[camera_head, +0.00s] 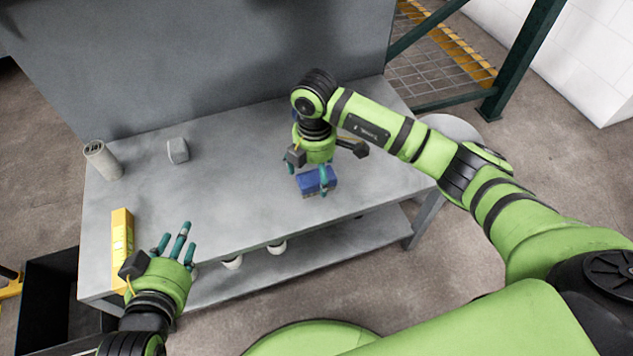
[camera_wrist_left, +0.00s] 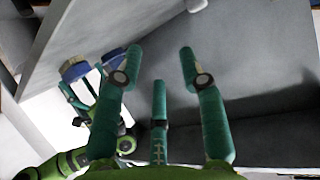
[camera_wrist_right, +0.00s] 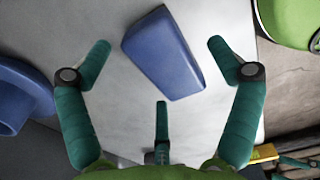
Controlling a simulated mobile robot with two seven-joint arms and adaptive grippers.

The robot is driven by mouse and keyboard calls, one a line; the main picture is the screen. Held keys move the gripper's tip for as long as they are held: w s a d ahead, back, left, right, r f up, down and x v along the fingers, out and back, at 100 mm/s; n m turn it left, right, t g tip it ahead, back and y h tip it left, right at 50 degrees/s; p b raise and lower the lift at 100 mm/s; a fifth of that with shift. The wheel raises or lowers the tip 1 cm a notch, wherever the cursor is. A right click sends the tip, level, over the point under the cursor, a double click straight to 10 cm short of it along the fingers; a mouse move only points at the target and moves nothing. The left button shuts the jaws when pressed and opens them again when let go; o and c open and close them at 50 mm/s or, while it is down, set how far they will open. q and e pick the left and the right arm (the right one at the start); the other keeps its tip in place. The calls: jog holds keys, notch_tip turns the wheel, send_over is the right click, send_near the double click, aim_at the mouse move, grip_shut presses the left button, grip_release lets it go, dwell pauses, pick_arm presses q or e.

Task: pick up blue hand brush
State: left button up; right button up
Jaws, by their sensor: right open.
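The blue hand brush, a blue block (camera_head: 318,180), lies on the grey table near its front edge. In the right wrist view the blue block (camera_wrist_right: 165,55) lies ahead of and between the spread fingertips, with a gap on both sides. My right gripper (camera_head: 308,168) is open just above and behind it, its fingers partly covering it in the head view. My left gripper (camera_head: 175,238) is open and empty near the table's front left edge. Two blue shapes, one (camera_wrist_left: 75,69) with a pale band, show by the right gripper in the left wrist view.
A second, rounded blue object (camera_wrist_right: 18,98) lies left of the right gripper. On the grey table (camera_head: 240,200) stand a pale cylinder (camera_head: 102,160), a small grey block (camera_head: 177,150) and a yellow box (camera_head: 122,235). The table's middle is clear. A black bin (camera_head: 50,300) stands at lower left.

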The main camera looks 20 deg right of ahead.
jog(key=shift+f, duration=0.9)
pick_arm(q)
jog(key=r+t, duration=0.1)
jog(key=w+d+r, duration=0.1)
jog(key=r, duration=0.1)
jog(key=shift+w+d+t+h, duration=0.15)
jog(key=shift+t+h, duration=0.15)
jog(key=shift+t, duration=0.1)
pick_arm(e)
jog(key=c, duration=1.3)
pick_arm(q)
jog(key=shift+f, duration=0.1)
pick_arm(e)
jog(key=shift+r, duration=0.15)
